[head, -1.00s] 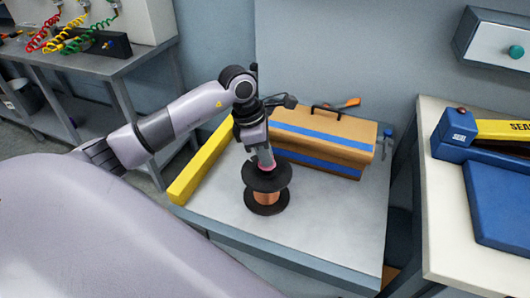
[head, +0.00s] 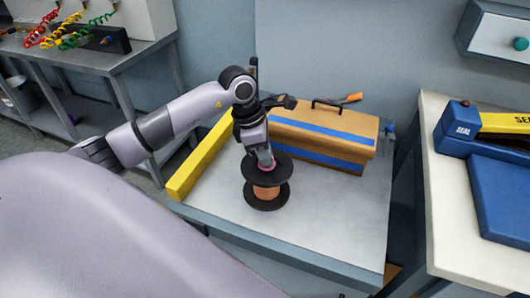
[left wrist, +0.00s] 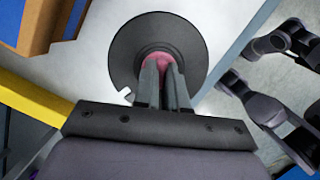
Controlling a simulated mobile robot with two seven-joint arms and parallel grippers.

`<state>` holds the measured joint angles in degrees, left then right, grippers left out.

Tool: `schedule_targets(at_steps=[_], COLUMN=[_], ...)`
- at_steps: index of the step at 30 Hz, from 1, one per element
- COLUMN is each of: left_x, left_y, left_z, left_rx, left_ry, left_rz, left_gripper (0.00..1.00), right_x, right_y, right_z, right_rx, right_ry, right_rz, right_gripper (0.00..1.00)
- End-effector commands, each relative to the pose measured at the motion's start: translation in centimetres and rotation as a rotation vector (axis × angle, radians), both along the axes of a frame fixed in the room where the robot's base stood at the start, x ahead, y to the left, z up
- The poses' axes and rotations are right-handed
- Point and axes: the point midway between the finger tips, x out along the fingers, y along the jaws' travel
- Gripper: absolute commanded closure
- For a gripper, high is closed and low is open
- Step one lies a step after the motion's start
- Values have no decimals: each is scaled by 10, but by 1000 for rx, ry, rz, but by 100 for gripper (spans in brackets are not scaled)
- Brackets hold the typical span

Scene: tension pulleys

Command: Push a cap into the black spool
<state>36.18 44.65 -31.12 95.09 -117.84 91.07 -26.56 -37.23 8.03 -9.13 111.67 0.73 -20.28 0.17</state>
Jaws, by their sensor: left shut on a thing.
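The black spool (head: 267,174) stands upright on the grey table, with copper-coloured winding (head: 266,190) between its two flanges. The left wrist view looks down on its round top flange (left wrist: 125,50). My left gripper (head: 264,163) points down at the middle of the spool's top. It is shut on a pink cap (left wrist: 158,58), which sits at the spool's centre hole. The fingers hide much of the cap, so I cannot tell how deep it sits. My right gripper is not seen in the head view; dark arm parts show at the right of the left wrist view.
A tan toolbox (head: 340,137) with blue stripes stands behind the spool. A yellow bar (head: 197,162) lies along the table's left side. The table's front right (head: 335,215) is clear. A blue sealing machine (head: 490,190) stands on the right-hand bench.

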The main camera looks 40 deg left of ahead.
Motion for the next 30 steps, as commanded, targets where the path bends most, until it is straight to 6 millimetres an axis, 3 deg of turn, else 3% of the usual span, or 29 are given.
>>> schedule_targets(at_steps=[13,15,16,17,25,30], left_x=[-1,-1,-1,-1,-1,-3], left_y=[0,0,0,0,0,5], left_z=[-3,-3,-3,-3,-2,18], left_rx=[0,0,0,1,0,2], left_ry=[3,4,4,4,5,-1], left_rz=[-1,-1,-1,-1,-2,-1], left_gripper=[100,73,63,59,59,59], right_x=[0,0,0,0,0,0], right_y=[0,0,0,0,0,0], right_z=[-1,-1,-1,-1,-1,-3], right_rx=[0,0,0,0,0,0], right_ry=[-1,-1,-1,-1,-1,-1], right_rz=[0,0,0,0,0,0], right_gripper=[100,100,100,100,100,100])
